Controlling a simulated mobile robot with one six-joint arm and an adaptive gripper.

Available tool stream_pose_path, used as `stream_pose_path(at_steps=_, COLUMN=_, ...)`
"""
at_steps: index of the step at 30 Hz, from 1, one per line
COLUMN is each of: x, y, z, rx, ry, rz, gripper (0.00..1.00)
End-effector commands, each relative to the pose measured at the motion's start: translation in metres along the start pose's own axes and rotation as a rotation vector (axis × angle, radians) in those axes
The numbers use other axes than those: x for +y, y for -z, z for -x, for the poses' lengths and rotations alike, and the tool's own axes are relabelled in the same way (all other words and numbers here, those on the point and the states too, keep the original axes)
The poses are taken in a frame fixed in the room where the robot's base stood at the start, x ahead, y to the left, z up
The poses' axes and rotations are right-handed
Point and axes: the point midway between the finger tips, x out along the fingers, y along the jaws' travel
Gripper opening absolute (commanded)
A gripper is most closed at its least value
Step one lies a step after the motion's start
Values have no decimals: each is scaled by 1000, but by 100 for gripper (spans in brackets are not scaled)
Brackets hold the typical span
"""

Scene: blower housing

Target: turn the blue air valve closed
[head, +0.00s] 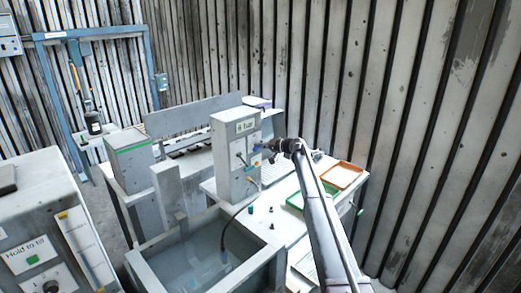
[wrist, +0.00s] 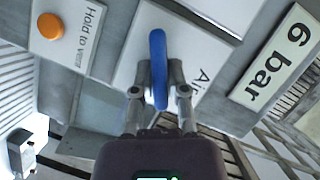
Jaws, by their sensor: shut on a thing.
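The blue air valve (wrist: 157,55) is a blue handle seen nearly edge-on in the wrist view, in front of a white plate (wrist: 195,50) with partly hidden lettering that starts "Ai". My gripper (wrist: 159,90) has one finger on each side of the handle's lower part and is shut on it. In the head view my gripper (head: 272,147) reaches the right side of the grey box (head: 230,160) marked "6 bar". The valve is too small there to make out clearly.
An orange button (wrist: 49,26) beside a "Hold to vent" label is left of the valve. The "6 bar" plate (wrist: 275,55) is to its right. In the head view, a water tank (head: 185,262) stands in front, and green (head: 300,199) and orange (head: 342,175) trays lie on the right bench.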

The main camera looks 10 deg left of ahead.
Motion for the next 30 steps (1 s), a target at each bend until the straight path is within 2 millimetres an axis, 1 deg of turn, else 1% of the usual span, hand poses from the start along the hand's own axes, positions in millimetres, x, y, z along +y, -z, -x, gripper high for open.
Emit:
stream_pose_path(at_steps=1, x=4, y=-4, z=-2, rx=-7, ry=17, rz=-40, gripper=0)
stream_pose_path(at_steps=9, x=4, y=-4, z=-2, rx=-7, ry=108, rz=-262, gripper=0)
stream_pose_path(at_steps=15, x=4, y=-4, z=-2, rx=-8, ry=157, rz=-382, gripper=0)
stream_pose_path(at_steps=22, x=3, y=-4, z=-1, rx=-8, ry=186, rz=-454, gripper=0)
stream_pose_path(at_steps=30, x=2, y=-4, z=-1, rx=-7, ry=193, rz=-470, gripper=0)
